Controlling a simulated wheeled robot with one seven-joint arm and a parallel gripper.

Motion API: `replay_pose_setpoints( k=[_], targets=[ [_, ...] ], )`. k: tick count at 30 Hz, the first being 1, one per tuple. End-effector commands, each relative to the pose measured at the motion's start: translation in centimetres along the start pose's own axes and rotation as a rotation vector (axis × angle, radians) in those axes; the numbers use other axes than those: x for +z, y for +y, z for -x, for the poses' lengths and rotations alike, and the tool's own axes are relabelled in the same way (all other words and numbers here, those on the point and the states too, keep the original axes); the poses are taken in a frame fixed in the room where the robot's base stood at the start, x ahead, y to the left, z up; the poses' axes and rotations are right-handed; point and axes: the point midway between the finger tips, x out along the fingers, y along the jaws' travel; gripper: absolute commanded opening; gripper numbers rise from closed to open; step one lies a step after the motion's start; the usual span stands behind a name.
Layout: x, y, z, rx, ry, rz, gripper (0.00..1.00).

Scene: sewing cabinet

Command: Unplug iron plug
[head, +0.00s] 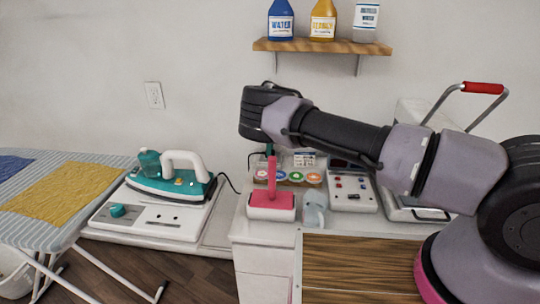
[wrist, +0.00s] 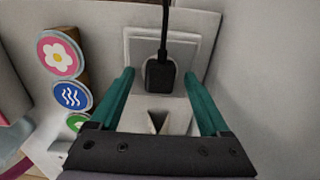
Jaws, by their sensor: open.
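In the wrist view a black plug (wrist: 160,75) sits in a pale square socket (wrist: 196,50), its black cord (wrist: 165,25) rising from it. My gripper (wrist: 158,80) is open, with one teal finger on each side of the plug. Gaps show between the fingers and the plug, so it is not gripped. In the head view the teal and white iron (head: 170,182) rests on its white base (head: 150,217), and a dark cord runs right from it.
Round coloured labels (wrist: 61,56) stand close left of my gripper in the wrist view. A pink-headed tool (head: 271,205) and a control box (head: 351,190) stand on the white cabinet (head: 262,258). A wall outlet (head: 154,95) and a bottle shelf (head: 320,46) are behind.

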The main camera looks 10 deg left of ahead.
Motion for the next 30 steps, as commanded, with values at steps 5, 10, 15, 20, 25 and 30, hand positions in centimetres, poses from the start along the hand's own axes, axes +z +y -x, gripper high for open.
replay_pose_setpoints(
  k=[5,10,15,20,25,30],
  targets=[
    [0.01,0.01,0.02,0.0,0.0,0.0,0.8],
    [0.03,0.03,0.05,0.001,-0.001,0.0,0.8],
    [0.01,0.03,0.02,0.001,0.0,0.0,0.8],
    [0.01,0.02,0.02,0.0,0.0,0.0,0.8],
    [0.05,0.02,0.03,0.0,-0.001,0.0,0.8],
    [0.04,0.02,0.02,0.0,0.0,0.0,0.53]
  ],
)
